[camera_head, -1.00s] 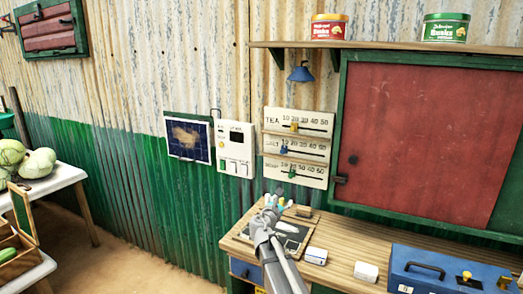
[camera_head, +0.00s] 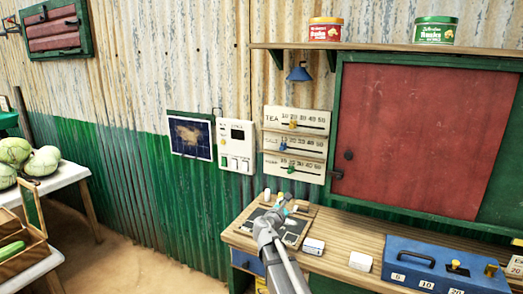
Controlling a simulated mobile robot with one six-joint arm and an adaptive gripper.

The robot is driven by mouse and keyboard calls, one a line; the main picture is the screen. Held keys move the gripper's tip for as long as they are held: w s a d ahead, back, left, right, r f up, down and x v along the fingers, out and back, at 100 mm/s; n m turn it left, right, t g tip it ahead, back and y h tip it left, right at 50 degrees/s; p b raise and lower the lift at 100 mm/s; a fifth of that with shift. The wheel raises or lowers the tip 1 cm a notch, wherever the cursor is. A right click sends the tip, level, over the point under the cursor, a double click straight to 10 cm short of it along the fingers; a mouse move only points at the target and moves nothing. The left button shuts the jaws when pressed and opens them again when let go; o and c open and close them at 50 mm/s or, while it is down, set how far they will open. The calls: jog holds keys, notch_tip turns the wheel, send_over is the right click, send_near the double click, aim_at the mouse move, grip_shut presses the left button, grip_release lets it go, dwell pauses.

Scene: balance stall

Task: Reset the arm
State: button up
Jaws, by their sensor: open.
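My arm reaches up from the bottom of the view over the wooden counter (camera_head: 338,232). My gripper (camera_head: 281,209) is at its far end, small and seen from behind. It is open, and I see nothing held in it. It appears above or in front of a dark slate-like board (camera_head: 293,232) on the counter, with small pale pieces (camera_head: 267,195) close by. I cannot tell whether it touches any of them.
White blocks (camera_head: 314,246) and a blue box marked 5, 10 and 20 (camera_head: 410,258) stand right of my arm. A slider panel (camera_head: 296,145) and a white switch box (camera_head: 236,147) hang on the wall behind. A table with melons (camera_head: 72,180) is at left.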

jog(key=s+d+f+m+g, duration=0.1)
jog(key=s+d+m, duration=0.1)
jog(key=s+d+f+m+g+p, duration=0.1)
jog(key=s+d+m, duration=0.1)
jog(key=m, duration=0.1)
jog(key=s+d+f+m+g, duration=0.1)
jog(key=s+d+m+g, duration=0.1)
jog(key=shift+s+d+f+m+h, duration=0.1)
jog(key=shift+s+d+m+h, duration=0.2)
jog(key=shift+d+h, duration=0.1)
jog(key=s+d+f+m+g+y+p, duration=0.2)
jog(key=s+d+f+m+g, duration=0.25)
jog(key=s+m, duration=0.4)
jog(key=s+a+f+m+g+y+p, duration=0.1)
jog(key=s+a+f+m+g+y, duration=0.1)
jog(key=s+m, duration=0.3)
jog(key=s+a+f+m+g+y+p, duration=0.1)
jog(key=s+m+g+y, duration=0.3)
jog(key=s, duration=0.9)
jog(key=shift+s+a+f+m+g+y+p, duration=0.25)
jog(key=shift+a+f+m+g+y+p, duration=0.1)
jog(key=shift+a+m+y+p, duration=0.2)
dwell(0.5)
